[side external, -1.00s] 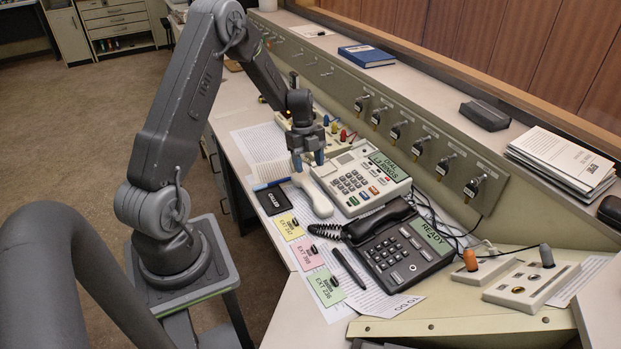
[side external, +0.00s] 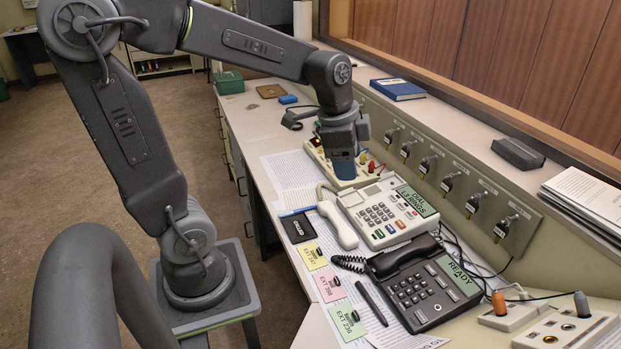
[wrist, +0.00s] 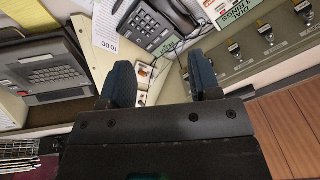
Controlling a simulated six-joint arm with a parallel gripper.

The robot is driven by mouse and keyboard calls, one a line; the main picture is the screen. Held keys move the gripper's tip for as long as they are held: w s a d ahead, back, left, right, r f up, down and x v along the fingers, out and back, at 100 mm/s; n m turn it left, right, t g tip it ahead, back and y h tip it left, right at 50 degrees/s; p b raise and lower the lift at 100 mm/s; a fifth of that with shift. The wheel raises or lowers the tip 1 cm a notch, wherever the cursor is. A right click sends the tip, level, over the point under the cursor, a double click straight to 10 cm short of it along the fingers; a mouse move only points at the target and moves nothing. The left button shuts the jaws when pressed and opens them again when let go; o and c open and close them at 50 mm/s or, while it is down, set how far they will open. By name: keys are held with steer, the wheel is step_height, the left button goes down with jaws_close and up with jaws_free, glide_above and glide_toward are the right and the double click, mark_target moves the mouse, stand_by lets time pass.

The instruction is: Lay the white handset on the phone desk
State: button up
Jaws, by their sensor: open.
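The white handset (side external: 338,226) lies off its cradle on the phone desk (side external: 265,133), on papers along the left side of the white phone (side external: 388,212). The phone's display reads "DIAL L3 RINGS". My gripper (side external: 343,178) points down beyond the handset's far end, over the cream plug box behind the phone, apart from the handset. In the wrist view my gripper (wrist: 163,77) is open with nothing between its two blue-grey fingers. The white handset cannot be made out there.
A black phone (side external: 424,285) with its handset on and a "READY" display stands in front of the white one. A black wallet-like item (side external: 298,228), coloured cards (side external: 331,284) and a pen (side external: 371,302) lie left. A key-switch panel (side external: 450,180) runs along the right.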

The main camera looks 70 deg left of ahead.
steer(key=s+d+r+n+t, duration=0.2)
steer(key=s+d+n, duration=0.4)
steer(key=s, duration=0.4)
steer(key=shift+s+d+r+n+t, duration=0.15)
steer(key=shift+s+d+n+t, duration=0.05)
steer(key=shift+d+n+t, duration=0.25)
